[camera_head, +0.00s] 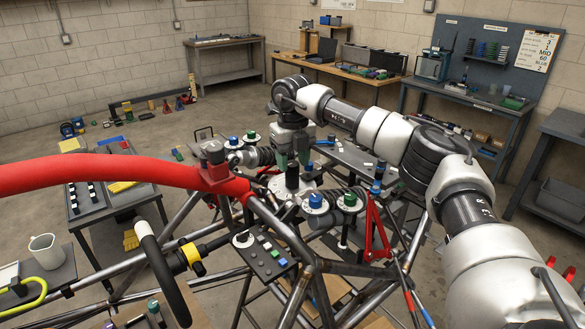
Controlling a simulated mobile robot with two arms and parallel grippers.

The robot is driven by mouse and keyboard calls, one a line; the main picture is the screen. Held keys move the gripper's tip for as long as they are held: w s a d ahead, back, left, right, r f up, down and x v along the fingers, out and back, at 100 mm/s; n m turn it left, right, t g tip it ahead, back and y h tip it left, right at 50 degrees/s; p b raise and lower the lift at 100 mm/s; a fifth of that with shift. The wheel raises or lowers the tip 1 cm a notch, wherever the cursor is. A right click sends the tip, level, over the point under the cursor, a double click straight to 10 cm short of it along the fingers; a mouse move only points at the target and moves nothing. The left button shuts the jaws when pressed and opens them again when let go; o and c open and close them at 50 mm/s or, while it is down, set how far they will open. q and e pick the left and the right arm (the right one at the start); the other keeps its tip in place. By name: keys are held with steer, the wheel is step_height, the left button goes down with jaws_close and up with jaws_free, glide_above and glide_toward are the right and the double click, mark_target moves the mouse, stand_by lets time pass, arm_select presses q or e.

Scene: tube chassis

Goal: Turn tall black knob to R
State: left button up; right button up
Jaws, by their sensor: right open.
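The tall black knob (292,179) stands upright on a round white dial plate near the middle of the tube chassis. Its top is close under my right gripper (293,160), which comes down from above at the end of the grey and black right arm. The right gripper is open. I cannot tell whether its fingers are beside the knob or just above it. The markings on the dial plate, including R, are too small to read. My left gripper is not in view.
Blue and green knobs (316,200) stand close around the black knob. A thick red tube (110,169) crosses from the left, with bare metal tubes below. A small button box (265,257) sits in front. Benches (455,105) line the back; open floor lies between.

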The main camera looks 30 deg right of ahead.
mark_target(292, 163)
steer(key=f, duration=0.2)
steer(key=f+p, duration=0.1)
steer(key=shift+w+d+f, duration=0.15)
steer(key=shift+w+f, duration=0.25)
steer(key=shift+s+f, duration=0.15)
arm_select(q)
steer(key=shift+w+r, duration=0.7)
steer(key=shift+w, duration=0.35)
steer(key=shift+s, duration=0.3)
arm_select(e)
steer(key=c, duration=0.6)
steer(key=shift+n, duration=0.3)
steer(key=shift+c, duration=0.2)
steer(key=n, duration=0.3)
steer(key=shift+b, duration=0.35)
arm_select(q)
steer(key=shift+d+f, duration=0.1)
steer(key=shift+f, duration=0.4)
arm_select(e)
steer(key=shift+n, duration=2.1)
